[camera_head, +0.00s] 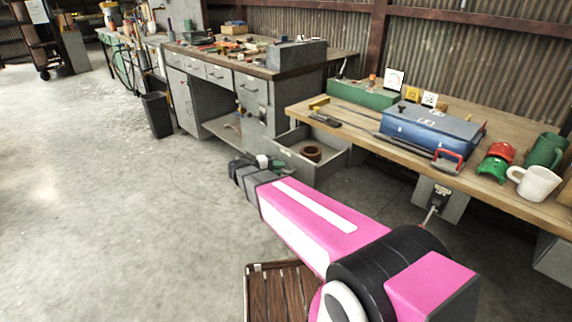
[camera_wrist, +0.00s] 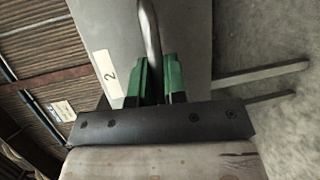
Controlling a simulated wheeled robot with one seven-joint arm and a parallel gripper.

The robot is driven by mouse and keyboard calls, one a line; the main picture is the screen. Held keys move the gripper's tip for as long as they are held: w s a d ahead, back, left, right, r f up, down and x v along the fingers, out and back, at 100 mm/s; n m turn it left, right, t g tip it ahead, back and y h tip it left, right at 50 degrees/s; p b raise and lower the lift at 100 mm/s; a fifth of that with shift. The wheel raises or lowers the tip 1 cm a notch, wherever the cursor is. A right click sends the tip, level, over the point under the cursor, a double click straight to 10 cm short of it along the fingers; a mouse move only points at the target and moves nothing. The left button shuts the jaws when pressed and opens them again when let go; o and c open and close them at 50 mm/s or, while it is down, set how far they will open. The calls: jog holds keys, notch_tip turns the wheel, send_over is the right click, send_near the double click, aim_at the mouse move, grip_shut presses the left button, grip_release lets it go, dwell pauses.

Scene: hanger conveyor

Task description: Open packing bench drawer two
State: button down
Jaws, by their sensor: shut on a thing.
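Packing bench drawer two is a grey metal drawer (camera_head: 296,166) under the left end of the wooden bench (camera_head: 362,130) in the head view. It stands pulled out, with its inside showing. In the wrist view its grey front (camera_wrist: 195,30) has a white label (camera_wrist: 108,75) marked 2. My gripper (camera_head: 264,163) is at the drawer front. In the wrist view my gripper's green fingers (camera_wrist: 159,80) are shut on the curved metal handle (camera_wrist: 150,38). Part of the handle is hidden between the fingers.
A brown ring-shaped thing (camera_head: 312,153) lies in the drawer. A slatted wooden thing (camera_head: 282,290) stands beside my arm. The concrete floor (camera_head: 110,210) at left is clear.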

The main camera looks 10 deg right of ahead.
jog(key=shift+s+a, duration=0.55)
jog(key=shift+a, duration=0.2)
jog(key=c, duration=1.2)
grip_release()
jog(key=shift+o, duration=0.2)
jog(key=v, duration=1)
jog(key=shift+a, duration=0.35)
jog(key=shift+s, duration=0.1)
